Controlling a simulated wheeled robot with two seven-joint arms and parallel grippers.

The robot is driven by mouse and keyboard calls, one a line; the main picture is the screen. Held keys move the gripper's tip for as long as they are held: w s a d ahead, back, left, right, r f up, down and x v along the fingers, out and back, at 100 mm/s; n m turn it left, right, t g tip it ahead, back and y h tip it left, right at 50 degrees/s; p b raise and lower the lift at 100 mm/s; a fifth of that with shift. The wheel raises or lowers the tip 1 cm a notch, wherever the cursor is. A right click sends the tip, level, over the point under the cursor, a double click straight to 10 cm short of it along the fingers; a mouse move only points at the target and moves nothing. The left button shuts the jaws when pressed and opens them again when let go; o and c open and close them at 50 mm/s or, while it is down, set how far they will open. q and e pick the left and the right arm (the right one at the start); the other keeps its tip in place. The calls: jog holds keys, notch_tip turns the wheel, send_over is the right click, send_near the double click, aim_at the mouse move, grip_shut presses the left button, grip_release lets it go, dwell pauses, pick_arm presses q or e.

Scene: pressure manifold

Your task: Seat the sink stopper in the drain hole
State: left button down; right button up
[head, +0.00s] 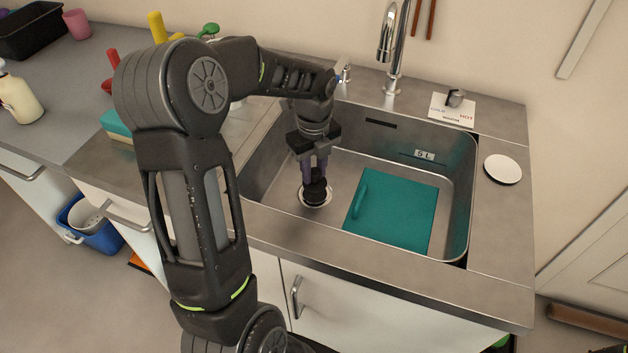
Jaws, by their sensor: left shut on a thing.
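The sink (455,215) is a steel basin set in a steel counter. The drain hole (304,197) shows as a light metal ring on the basin floor. The black stopper (316,186) is at the drain, upright, with its lower part over or inside the ring; I cannot tell how deep it sits. My left gripper (314,172) points down into the sink and is shut on the stopper's top.
A teal board (400,215) with a handle lies on the basin floor, right of the drain. The faucet (392,50) stands behind the basin. A white disc (502,169) lies on the right counter. Bottles and utensils stand at the left.

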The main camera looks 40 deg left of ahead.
aim_at(314, 181)
pick_arm(q)
jog(key=shift+f, duration=1.85)
jog(key=shift+f, duration=0.1)
jog(key=c, duration=1.1)
grip_release()
notch_tip(314, 181, up, 12)
jog(key=shift+r, duration=0.15)
